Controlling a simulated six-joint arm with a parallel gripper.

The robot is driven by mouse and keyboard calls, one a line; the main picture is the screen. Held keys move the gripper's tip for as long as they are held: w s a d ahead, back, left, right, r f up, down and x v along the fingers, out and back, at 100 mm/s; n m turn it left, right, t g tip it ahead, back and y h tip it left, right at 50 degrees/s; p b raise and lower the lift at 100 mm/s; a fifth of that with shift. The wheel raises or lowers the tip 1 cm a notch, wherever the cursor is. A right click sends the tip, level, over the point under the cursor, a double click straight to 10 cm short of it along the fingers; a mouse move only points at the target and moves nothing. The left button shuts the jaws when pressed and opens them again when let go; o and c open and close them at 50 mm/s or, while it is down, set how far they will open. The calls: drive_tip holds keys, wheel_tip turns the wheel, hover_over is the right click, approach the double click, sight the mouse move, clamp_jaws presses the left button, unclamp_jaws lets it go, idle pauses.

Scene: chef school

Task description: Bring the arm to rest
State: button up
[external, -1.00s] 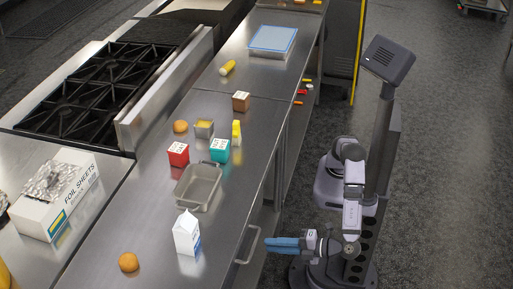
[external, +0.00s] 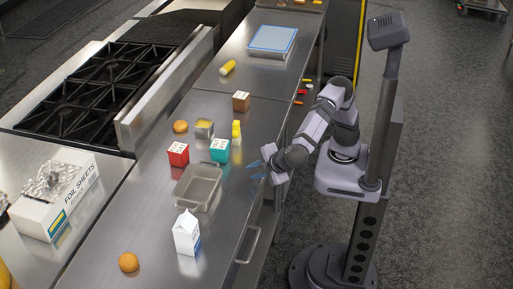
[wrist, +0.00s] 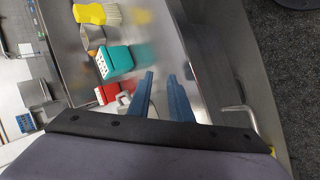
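My gripper (external: 256,170) has blue fingers and hangs at the counter's front edge, to the right of the metal pan and the teal box. In the wrist view my gripper (wrist: 162,92) shows two fingers apart with a gap between them, and I see nothing held. The teal box (external: 220,150) stands on the counter; it also shows in the wrist view (wrist: 116,61). My arm is bent and reaches from its column toward the counter.
On the steel counter stand a metal pan (external: 198,188), a milk carton (external: 187,234), a red box (external: 178,154), a brown box (external: 241,102) and a yellow-handled brush (external: 236,130). Buns (external: 128,262) lie nearby. A stove (external: 95,90) is at left. Open floor (external: 450,180) lies at right.

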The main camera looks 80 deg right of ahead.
drive_tip(key=w+d+r+g+p, duration=0.1)
drive_tip(key=d+p, duration=0.1)
drive_tip(key=d, duration=0.1)
drive_tip(key=w+d+r+m+g+p, duration=0.1)
drive_tip(key=d+p, duration=0.2)
drive_tip(key=d, duration=0.1)
drive_tip(key=w+d+r+g+p, duration=0.1)
drive_tip(key=d+p, duration=0.1)
drive_tip(key=d, duration=0.2)
drive_tip(key=shift+d+r+m+g, duration=0.2)
drive_tip(key=shift+r+m+g, duration=0.1)
drive_tip(key=shift+r+m, duration=0.1)
drive_tip(key=s+d+r+m+g+y+p, duration=0.2)
drive_tip(key=s+d+r+m+p, duration=0.25)
drive_tip(key=d+p, duration=0.6)
drive_tip(key=s+d+r+m+g+y+p, duration=0.25)
drive_tip(key=s+d+r+m+p, duration=0.2)
drive_tip(key=d+p, duration=0.6)
wheel_tip(320, 180, down, 18)
drive_tip(key=b, duration=1.8)
drive_tip(key=shift+s+a+n, duration=0.15)
drive_tip(key=shift+a+n, duration=0.15)
drive_tip(key=shift+a, duration=0.15)
idle(1.4)
